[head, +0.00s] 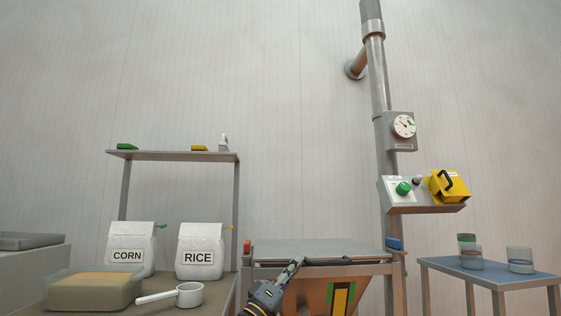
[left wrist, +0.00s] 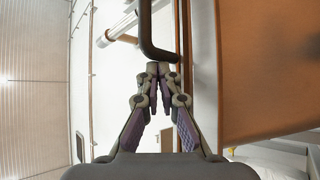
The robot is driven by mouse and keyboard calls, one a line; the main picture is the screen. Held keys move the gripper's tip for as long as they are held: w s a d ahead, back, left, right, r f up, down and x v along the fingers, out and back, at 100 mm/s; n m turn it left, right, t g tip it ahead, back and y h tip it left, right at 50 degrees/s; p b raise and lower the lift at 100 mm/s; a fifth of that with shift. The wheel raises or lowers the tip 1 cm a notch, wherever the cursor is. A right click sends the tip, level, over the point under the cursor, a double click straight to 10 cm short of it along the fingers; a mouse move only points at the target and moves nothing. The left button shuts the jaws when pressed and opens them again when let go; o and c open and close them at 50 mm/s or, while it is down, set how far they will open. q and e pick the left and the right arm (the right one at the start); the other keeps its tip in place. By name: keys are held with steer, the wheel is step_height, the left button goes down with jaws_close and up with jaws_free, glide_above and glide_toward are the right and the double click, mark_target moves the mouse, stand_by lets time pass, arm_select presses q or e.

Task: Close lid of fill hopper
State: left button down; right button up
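The fill hopper (head: 305,298) is an orange-brown bin at the bottom centre of the head view. Its grey lid (head: 320,248) lies about flat across the top; I cannot tell whether it is fully seated. A dark handle bar (head: 335,261) runs along the lid's front edge. In the left wrist view the bent bar (left wrist: 146,35) is just past my fingertips. My left gripper (head: 298,262) is at the hopper's front, by the lid edge. Its fingertips (left wrist: 160,70) are together with nothing visible between them; I cannot tell whether they touch the bar. My right gripper is not in view.
Bags of corn (head: 132,248) and rice (head: 201,250), a white scoop (head: 188,294) and a tan-filled tray (head: 92,292) stand at left. A post (head: 388,235) with a control panel (head: 402,190) rises right of the hopper. A blue-topped table (head: 490,274) holds two jars.

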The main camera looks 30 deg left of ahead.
arm_select(q)
steer(key=shift+w+f, duration=0.1)
steer(key=shift+f, duration=0.05)
stand_by(0.3)
step_height(320, 180, up, 10)
stand_by(0.3)
